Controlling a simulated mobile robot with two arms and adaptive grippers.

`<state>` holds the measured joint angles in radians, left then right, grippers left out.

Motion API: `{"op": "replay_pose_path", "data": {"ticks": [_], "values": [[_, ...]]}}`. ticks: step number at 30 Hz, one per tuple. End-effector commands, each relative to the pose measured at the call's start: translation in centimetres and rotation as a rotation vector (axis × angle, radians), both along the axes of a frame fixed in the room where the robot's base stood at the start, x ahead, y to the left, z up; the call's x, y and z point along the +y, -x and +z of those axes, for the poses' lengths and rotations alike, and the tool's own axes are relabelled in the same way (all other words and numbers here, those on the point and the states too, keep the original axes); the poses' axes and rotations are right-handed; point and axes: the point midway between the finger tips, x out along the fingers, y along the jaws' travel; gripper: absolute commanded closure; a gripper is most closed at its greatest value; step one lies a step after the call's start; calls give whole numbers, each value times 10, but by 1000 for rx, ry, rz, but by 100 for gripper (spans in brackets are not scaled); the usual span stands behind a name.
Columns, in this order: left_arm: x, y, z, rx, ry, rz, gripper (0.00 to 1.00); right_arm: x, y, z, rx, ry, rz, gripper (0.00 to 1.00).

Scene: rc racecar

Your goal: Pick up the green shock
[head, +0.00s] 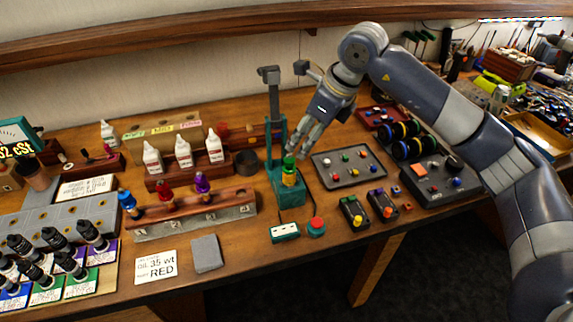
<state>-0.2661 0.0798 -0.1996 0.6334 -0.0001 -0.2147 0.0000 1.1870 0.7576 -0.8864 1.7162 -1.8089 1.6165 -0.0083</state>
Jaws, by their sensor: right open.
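The green shock (289,174) stands upright in the green press-like stand (290,195) at the middle of the bench. It has a green top and a yellowish part below. My right gripper (297,146) reaches down from the upper right, with its fingertips just above and beside the shock's top. It is open, with nothing seen between the fingers. I cannot tell whether a fingertip touches the shock. My left gripper is out of view.
Blue, red and purple shocks (202,183) stand in a wooden rack to the left, with white bottles (184,150) behind. A grey tray (349,182) of small balls lies to the right. A red button (317,224) and a grey pad (207,253) lie in front.

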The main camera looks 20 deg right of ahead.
Motion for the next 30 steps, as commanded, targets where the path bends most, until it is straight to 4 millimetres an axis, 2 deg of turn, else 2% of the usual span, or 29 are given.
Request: {"op": "replay_pose_path", "data": {"ticks": [6, 9, 13, 18, 21, 25, 30], "values": [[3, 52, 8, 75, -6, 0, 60, 11, -7, -29, 4, -3, 1, 54], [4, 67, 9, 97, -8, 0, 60, 12, -9, -34, 2, -3, 2, 54], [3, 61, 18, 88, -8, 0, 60, 17, -12, -42, 5, -4, 3, 54], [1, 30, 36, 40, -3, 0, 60, 27, -20, -61, 5, -4, 3, 54], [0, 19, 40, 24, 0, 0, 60, 30, -23, -74, 5, -4, 3, 54], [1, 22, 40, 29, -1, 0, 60, 31, -25, -81, 2, -4, 3, 54], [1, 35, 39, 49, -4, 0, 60, 31, -25, -82, 1, -4, 2, 54]]}}
